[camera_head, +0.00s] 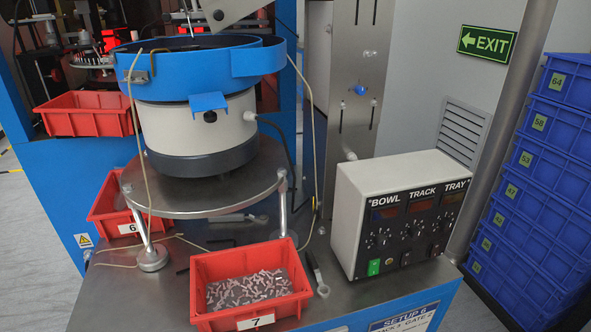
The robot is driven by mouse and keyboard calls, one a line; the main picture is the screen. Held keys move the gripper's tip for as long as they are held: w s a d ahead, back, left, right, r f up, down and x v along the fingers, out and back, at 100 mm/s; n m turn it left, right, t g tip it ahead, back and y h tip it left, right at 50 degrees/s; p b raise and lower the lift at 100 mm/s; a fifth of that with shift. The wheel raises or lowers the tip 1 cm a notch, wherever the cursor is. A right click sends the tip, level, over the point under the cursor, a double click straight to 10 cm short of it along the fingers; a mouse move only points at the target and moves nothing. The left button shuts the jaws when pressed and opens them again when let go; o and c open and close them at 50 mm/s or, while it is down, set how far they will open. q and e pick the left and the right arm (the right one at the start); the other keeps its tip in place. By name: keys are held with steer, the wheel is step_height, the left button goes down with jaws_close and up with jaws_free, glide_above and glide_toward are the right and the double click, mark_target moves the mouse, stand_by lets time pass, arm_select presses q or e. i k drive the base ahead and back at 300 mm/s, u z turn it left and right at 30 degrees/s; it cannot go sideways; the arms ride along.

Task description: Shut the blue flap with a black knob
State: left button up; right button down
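A small blue flap (208,102) sticks out from the front of the white drum of the bowl feeder, below the blue bowl rim (190,62). A round black knob (210,116) shows just under the flap, against the white drum. The flap looks tilted outward, but I cannot tell its exact angle or whether the knob is fixed to it. Neither of my grippers is in view, and nothing touches the flap.
The feeder stands on a round metal plate (205,195). A red bin 7 (205,290) with small parts stands in front; red bin 6 (105,205) is at left. A control box (350,215) stands right. Blue crates (530,190) are stacked far right.

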mark_target(209, 102)
steer(key=k, duration=1.65)
steer(key=u, duration=1.65)
steer(key=i, duration=3.65)
steer(key=z, duration=3.6)
